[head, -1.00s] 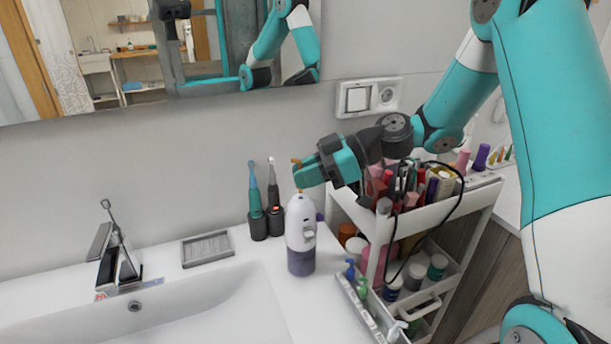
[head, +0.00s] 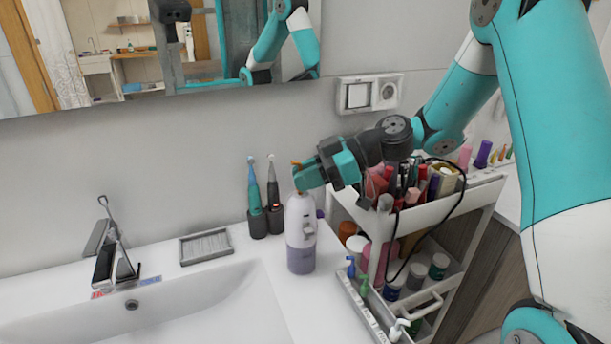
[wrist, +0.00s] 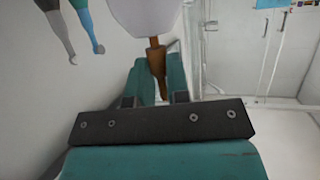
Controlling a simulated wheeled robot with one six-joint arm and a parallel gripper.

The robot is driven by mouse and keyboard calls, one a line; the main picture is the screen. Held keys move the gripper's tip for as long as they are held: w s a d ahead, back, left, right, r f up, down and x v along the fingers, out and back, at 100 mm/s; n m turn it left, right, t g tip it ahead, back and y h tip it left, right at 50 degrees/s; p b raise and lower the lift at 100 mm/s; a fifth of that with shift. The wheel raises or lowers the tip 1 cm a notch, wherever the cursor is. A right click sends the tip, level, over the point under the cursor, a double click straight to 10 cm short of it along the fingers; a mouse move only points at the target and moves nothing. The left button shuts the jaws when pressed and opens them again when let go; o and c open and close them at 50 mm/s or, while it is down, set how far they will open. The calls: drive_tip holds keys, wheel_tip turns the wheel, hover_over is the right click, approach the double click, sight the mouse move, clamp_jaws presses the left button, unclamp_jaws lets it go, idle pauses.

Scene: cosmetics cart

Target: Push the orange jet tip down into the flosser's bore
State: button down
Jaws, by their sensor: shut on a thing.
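The flosser (head: 301,235) stands upright on the counter beside the sink, white above with a bluish-purple lower part. My gripper (head: 306,177) is shut on the orange jet tip (head: 297,163), right over the flosser's top. The tip's upper end pokes out above the fingers. In the wrist view the tip (wrist: 157,62) lies between the teal fingers, and one end meets the pale top of the flosser (wrist: 145,15). The bore itself is hidden, so I cannot tell how deep the tip sits.
Two electric toothbrushes (head: 255,190) stand in dark holders just left of the flosser. A grey soap dish (head: 206,247) lies farther left, by the sink (head: 200,305). A white cart (head: 440,212) packed with cosmetics stands close on the right. The mirror (head: 120,95) hangs behind.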

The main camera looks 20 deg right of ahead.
drive_tip(key=shift+f+b, duration=0.5)
drive_tip(key=shift+f, duration=0.05)
drive_tip(key=c, duration=1)
unclamp_jaws()
wheel_tip(320, 180, up, 20)
drive_tip(key=shift+r+p, duration=0.1)
drive_tip(key=shift+p, duration=0.55)
